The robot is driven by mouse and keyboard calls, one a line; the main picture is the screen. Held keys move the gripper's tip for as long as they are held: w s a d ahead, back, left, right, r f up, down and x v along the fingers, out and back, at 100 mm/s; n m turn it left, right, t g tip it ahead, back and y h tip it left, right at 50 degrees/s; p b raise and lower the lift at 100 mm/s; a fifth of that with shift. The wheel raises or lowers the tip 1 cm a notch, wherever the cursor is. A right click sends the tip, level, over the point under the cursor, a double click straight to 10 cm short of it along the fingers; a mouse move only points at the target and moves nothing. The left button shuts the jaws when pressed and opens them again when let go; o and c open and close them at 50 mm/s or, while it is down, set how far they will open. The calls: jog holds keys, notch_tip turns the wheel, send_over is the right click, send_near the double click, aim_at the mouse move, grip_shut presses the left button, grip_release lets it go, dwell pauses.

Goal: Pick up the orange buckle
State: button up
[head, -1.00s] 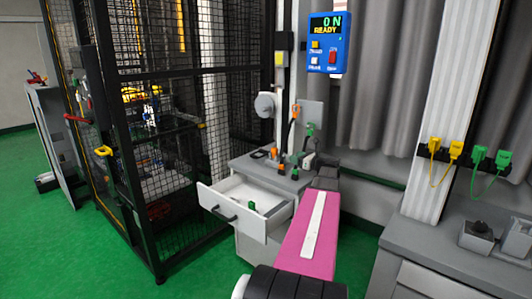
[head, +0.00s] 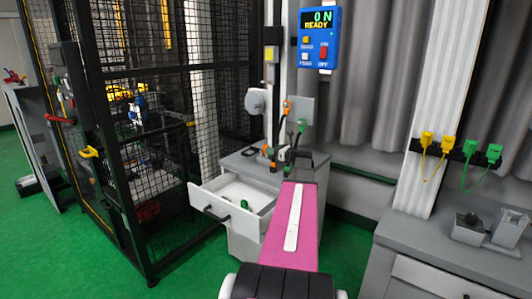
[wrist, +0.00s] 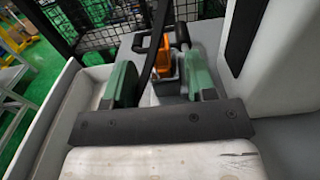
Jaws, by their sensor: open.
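The orange buckle (wrist: 164,48) shows in the wrist view beyond and between the fingers of my gripper (wrist: 160,68). A black strap runs up beside it, and a grey block sits just below it. My gripper is open, with a green pad on each side and nothing clearly held between them. In the head view my gripper (head: 284,156) is low over the grey cabinet top, at the end of my pink arm. Small orange pieces show beside it and on the panel behind; I cannot tell which is the buckle.
The white drawer (head: 205,198) is pulled out, with a small green piece (head: 243,204) inside. A black mesh cage (head: 160,130) stands to the left. A blue display box (head: 320,38) hangs above. Grey counter (head: 425,243) is at right; green floor is open at left.

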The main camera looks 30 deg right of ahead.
jog(key=x, duration=0.4)
jog(key=shift+w+a+r, duration=0.1)
jog(key=shift+w+r, duration=0.05)
jog(key=shift+w, duration=0.2)
jog(key=shift+c, duration=0.3)
grip_shut()
